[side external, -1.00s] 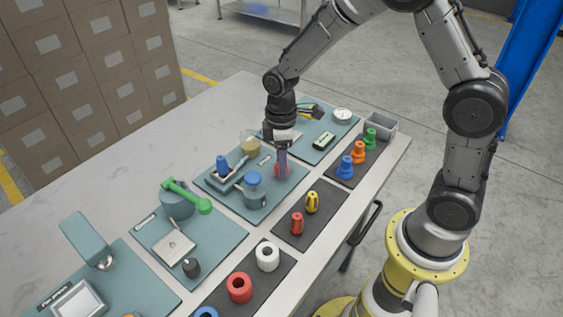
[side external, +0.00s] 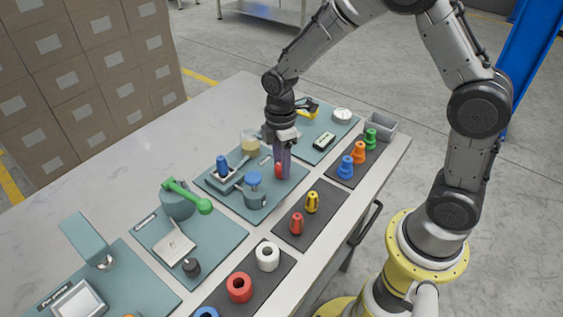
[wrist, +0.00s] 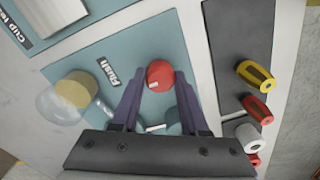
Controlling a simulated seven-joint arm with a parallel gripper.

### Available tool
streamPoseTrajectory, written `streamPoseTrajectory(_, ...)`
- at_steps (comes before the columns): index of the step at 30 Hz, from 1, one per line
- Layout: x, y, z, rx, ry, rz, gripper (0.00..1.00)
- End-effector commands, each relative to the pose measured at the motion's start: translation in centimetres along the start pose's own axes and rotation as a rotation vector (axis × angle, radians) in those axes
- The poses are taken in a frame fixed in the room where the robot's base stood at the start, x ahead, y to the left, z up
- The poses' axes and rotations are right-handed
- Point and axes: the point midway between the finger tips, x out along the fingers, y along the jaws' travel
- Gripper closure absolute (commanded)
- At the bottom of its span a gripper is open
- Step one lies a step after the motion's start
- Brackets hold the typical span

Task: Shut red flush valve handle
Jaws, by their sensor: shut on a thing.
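The red flush valve handle (side external: 279,170) is on the teal flush board (side external: 232,203), partly hidden behind a finger in the side external view. In the wrist view its round red top (wrist: 160,74) shows between the fingertips, close to the "Flush" label (wrist: 109,72). My gripper (side external: 284,170) points down at the handle, with its purple fingers on either side of it; it also shows in the wrist view (wrist: 159,84). It is shut on the handle. The fingers hide the handle's lower part and its exact angle.
On the same board are a blue-topped valve (side external: 253,179), a blue knob (side external: 222,165) and a clear jar with yellowish contents (side external: 250,144). A dark mat (side external: 322,217) with red and yellow parts lies nearby. The table's far left is clear.

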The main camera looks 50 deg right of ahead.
Motion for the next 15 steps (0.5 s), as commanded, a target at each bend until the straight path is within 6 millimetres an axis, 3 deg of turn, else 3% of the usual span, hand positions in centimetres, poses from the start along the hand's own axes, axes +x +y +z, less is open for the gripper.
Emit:
streamPoseTrajectory(4,-0.19,0.06,-0.08,-0.002,0.002,0.003,1.0)
streamPoseTrajectory(5,-0.18,0.06,-0.08,-0.002,0.002,0.003,0.51)
streamPoseTrajectory(9,-0.13,0.05,-0.07,-0.001,0.001,0.003,0.26)
streamPoseTrajectory(15,-0.06,0.02,-0.04,0.0,0.001,0.001,0.26)
